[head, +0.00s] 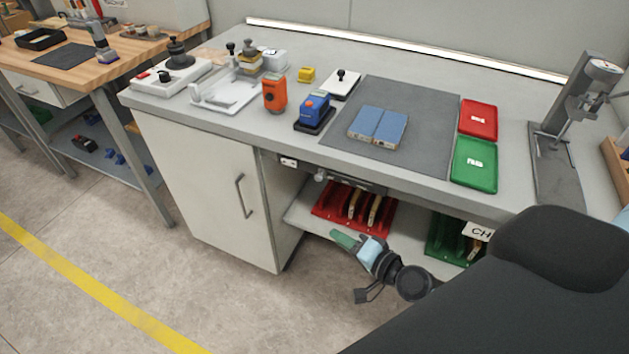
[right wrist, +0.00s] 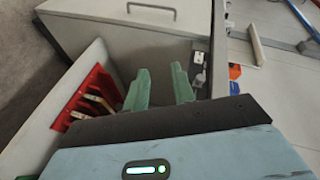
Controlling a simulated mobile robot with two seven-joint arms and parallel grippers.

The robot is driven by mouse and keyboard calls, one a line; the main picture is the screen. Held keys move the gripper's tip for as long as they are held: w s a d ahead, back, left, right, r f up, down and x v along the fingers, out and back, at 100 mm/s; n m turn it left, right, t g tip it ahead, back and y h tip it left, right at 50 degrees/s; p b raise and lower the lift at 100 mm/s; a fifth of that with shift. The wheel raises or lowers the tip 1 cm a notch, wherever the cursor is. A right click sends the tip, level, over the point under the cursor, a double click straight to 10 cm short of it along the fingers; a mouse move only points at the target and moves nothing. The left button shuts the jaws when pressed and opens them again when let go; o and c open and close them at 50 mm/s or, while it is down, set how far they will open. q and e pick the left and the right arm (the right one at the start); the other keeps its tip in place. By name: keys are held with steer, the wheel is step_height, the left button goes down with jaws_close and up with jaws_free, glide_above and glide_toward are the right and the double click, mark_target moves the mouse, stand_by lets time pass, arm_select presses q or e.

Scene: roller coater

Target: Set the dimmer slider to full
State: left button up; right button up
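My right gripper (head: 345,239) is below the bench's front edge, in front of the open shelf bay. In the right wrist view the gripper (right wrist: 160,75) has its two green fingers apart with nothing between them. No part is clearly readable as the dimmer slider. A small white fitting with dark marks (head: 288,161) and a grey knob-like part (head: 320,175) sit under the bench's front edge. The fitting (right wrist: 199,57) and the knob-like part (right wrist: 199,79) also show just beyond the right finger in the right wrist view, apart from it. My left gripper is not in view.
A red bin (head: 322,208) and a green bin (head: 436,237) stand on the shelf below the bench. A cabinet door with a handle (head: 241,196) is left of the bay. The benchtop holds an orange device (head: 274,92), a blue device (head: 313,108) and a black-knobbed white plate (head: 335,90).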

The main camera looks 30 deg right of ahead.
mark_target(321, 180)
steer(key=w+d+r+m+t+b, duration=0.1)
steer(key=w+d+r+m+t, duration=0.25)
steer(key=w+r, duration=0.35)
steer(key=shift+m+g, duration=0.35)
steer(key=shift+m, duration=0.1)
steer(key=shift+x, duration=4)
steer(key=shift+d+f, duration=0.1)
steer(key=shift+f, duration=0.05)
steer(key=shift+c, duration=0.2)
jaws_close()
